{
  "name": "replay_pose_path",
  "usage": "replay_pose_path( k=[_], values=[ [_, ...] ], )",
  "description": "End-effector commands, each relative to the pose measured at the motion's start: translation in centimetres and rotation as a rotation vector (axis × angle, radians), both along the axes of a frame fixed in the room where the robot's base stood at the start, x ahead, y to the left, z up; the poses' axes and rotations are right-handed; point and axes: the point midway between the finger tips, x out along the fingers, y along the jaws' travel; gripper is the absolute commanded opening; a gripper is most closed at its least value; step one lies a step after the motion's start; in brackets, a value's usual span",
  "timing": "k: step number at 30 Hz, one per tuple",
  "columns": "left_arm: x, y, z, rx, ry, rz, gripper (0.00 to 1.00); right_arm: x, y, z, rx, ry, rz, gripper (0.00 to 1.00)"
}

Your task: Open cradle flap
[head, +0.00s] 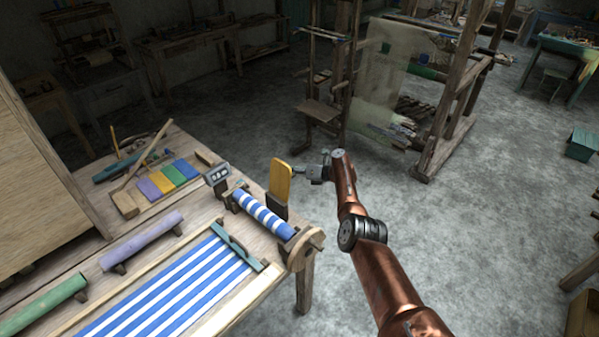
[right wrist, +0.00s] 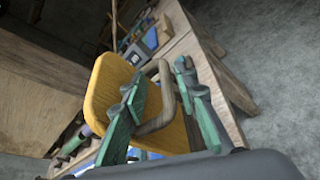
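The cradle flap appears to be the yellow panel (head: 280,181), standing upright beside the blue-and-white striped cloth roll (head: 263,213) at the table's right edge. In the right wrist view the yellow flap (right wrist: 108,88) fills the middle and carries a curved wooden handle (right wrist: 167,92). My right gripper (right wrist: 158,68) has its green fingers spread, one on each side of the handle. I cannot tell whether either finger touches it. In the head view my right gripper (head: 311,172) is just right of the flap, small and partly unclear. My left gripper is not in view.
A large loom frame (head: 455,95) stands behind.

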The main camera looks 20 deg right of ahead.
Motion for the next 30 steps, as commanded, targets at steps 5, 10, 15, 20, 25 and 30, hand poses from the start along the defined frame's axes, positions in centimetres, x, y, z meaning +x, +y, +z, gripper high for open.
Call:
replay_pose_path(
  k=[5, 10, 15, 20, 25, 30],
  values=[
    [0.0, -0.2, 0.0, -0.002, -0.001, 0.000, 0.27, -0.4, -0.1, 0.7, 0.001, -0.011, 0.009, 0.27],
    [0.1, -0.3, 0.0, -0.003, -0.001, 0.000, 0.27, -1.7, -1.2, 0.8, 0.002, -0.004, -0.001, 0.27],
    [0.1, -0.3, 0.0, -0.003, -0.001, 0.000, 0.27, -3.6, -2.8, 1.1, 0.000, 0.004, -0.007, 0.27],
    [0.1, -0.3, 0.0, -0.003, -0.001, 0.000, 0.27, -5.6, -4.2, 1.9, -0.001, 0.005, -0.007, 0.27],
    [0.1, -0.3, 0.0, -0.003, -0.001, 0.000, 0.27, -7.6, -5.6, 2.7, -0.001, 0.006, -0.007, 0.27],
    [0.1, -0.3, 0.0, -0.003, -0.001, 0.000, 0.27, -8.9, -6.5, 3.3, 0.000, 0.007, -0.005, 0.27]
  ],
)
